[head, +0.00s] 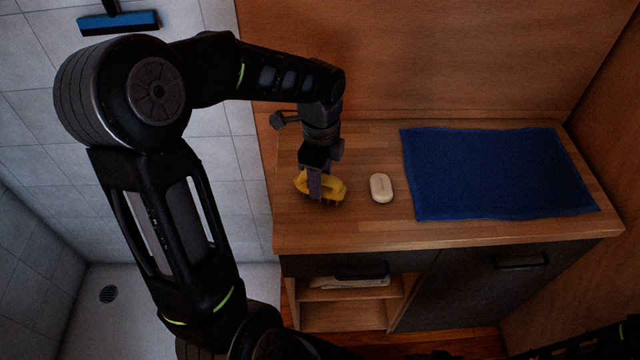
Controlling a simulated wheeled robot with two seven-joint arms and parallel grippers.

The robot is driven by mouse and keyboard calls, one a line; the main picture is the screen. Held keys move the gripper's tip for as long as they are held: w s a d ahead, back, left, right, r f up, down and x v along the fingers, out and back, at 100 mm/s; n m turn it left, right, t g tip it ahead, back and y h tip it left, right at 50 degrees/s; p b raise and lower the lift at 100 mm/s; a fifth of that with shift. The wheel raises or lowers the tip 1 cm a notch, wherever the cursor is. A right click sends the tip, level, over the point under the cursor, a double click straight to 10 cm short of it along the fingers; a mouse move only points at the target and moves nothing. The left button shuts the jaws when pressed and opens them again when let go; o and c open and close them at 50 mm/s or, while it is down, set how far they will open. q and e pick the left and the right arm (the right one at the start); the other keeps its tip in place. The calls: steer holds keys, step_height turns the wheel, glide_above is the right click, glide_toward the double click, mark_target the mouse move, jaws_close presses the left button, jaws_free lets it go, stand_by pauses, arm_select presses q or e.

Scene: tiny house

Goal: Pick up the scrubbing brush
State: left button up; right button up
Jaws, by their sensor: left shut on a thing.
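The scrubbing brush (334,190) is yellow with dark bristles facing down. It is on or just above the left part of the wooden counter (390,233); I cannot tell whether the bristles touch the wood. My left gripper (316,187) comes down from above and is shut on the brush, covering part of its middle. My right gripper does not show; only a dark piece of my body is in the lower right corner.
A pale bar of soap (381,187) lies just right of the brush. A blue towel (490,172) lies flat on the counter's right side. A wooden wall stands behind. Below are an open shelf (345,312) and a dark cabinet front (480,300). A blue squeegee (118,22) hangs at upper left.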

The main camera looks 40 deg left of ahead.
arm_select(q)
jaws_close()
steer(key=shift+r, duration=0.1)
step_height(320, 180, up, 10)
steer(key=shift+f, duration=0.1)
stand_by(0.6)
stand_by(0.4)
